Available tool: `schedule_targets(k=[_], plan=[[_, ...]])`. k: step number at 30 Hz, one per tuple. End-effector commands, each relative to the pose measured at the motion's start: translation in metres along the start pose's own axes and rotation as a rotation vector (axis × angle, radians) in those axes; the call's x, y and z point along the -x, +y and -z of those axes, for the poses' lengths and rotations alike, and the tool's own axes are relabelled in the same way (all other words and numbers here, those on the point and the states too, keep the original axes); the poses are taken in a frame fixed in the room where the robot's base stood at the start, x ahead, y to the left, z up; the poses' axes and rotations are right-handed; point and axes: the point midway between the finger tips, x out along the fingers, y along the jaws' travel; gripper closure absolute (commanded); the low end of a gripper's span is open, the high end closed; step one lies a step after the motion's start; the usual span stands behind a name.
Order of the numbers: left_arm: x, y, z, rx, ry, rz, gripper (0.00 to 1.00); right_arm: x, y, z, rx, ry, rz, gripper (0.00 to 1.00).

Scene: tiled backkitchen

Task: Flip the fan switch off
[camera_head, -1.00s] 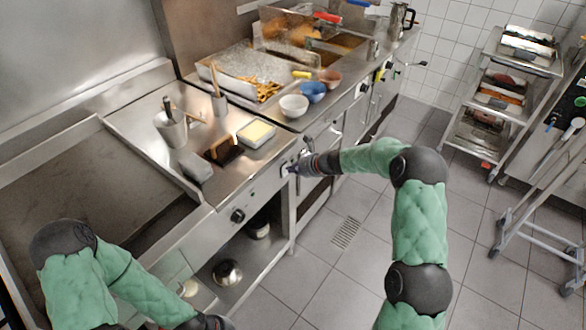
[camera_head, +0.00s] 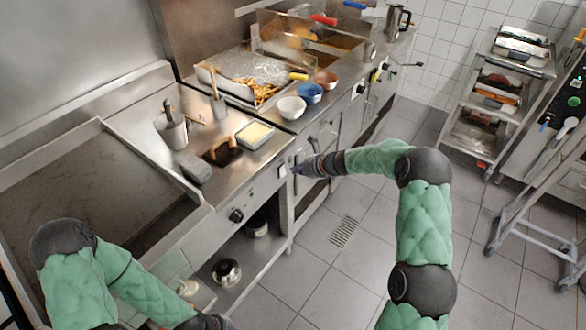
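A small pale switch plate (camera_head: 282,171), likely the fan switch, is on the steel counter's front panel, at the right end near the corner. Whether it is on or off is too small to tell.
A black knob (camera_head: 236,215) is on the same panel, left of the switch. The counter holds a utensil pot (camera_head: 172,132), a butter tray (camera_head: 255,134) and bowls (camera_head: 291,107). A metal rack cart (camera_head: 500,90) stands at the right. The tiled floor between is clear.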

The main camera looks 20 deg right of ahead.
Motion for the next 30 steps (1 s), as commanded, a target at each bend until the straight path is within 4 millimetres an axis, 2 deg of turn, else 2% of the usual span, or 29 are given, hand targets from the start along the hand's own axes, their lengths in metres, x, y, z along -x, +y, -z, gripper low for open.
schedule_targets(k=[9, 15, 21, 30], plan=[[0.025, 0.009, -0.001, 0.000, 0.000, 0.000, 1.00, 0.064, -0.003, -0.015, 0.001, -0.001, 0.001, 1.00], [0.034, 0.012, -0.002, 0.000, 0.000, 0.000, 1.00, 0.091, -0.003, -0.021, 0.001, -0.001, 0.001, 1.00], [0.036, 0.013, -0.002, 0.000, -0.001, 0.000, 1.00, 0.102, -0.002, -0.022, 0.001, -0.001, -0.001, 1.00], [0.036, 0.013, -0.002, 0.000, -0.001, 0.000, 1.00, 0.102, -0.002, -0.022, 0.001, -0.001, -0.001, 1.00]])
